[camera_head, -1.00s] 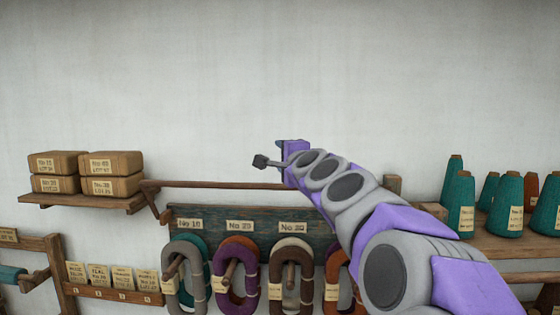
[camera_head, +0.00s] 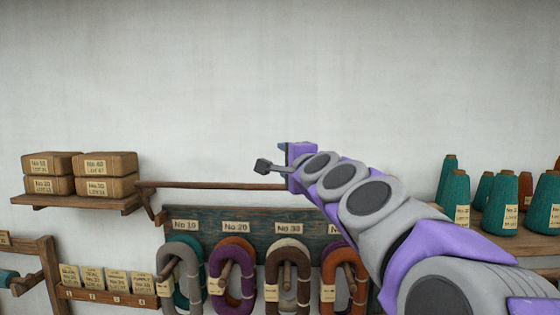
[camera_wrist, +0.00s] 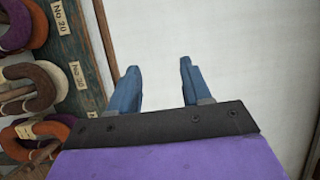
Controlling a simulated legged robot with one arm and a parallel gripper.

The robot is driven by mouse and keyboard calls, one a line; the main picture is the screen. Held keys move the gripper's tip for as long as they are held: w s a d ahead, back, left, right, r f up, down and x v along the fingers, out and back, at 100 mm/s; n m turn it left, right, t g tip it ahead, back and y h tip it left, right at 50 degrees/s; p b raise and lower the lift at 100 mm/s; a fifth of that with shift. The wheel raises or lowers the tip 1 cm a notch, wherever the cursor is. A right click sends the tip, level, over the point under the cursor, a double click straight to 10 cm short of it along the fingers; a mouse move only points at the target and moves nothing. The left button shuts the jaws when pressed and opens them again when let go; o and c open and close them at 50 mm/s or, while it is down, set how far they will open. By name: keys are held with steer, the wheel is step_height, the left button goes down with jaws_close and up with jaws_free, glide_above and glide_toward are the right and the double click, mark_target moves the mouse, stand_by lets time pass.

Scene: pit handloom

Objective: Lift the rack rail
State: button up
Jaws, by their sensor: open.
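The rack rail (camera_head: 215,185) is a thin brown wooden bar. It runs level along the wall above the board of hanging skeins, and its right part passes behind my arm. In the wrist view the rail (camera_wrist: 106,38) runs down beside the left finger, outside the gap between the fingers. My gripper (camera_head: 284,147) is mostly hidden by its own purple housing in the head view and shows above the rail. In the wrist view my gripper (camera_wrist: 158,78) has its two blue fingers apart, with only pale wall between them. Contact with the rail cannot be told.
A shelf (camera_head: 75,201) with stacked labelled boxes stands at the rail's left end. Below is a dark label board (camera_head: 210,218) with hanging skeins. Teal cones (camera_head: 502,203) stand on a shelf at right. The wall above is bare.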

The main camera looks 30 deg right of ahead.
steer(key=s+a+b, duration=0.1)
steer(key=s+a, duration=0.1)
steer(key=s, duration=0.9)
steer(key=shift+s+a+f+b, duration=0.2)
steer(key=shift+a+f+b, duration=0.05)
steer(key=shift+b, duration=0.1)
steer(key=shift+c, duration=0.5)
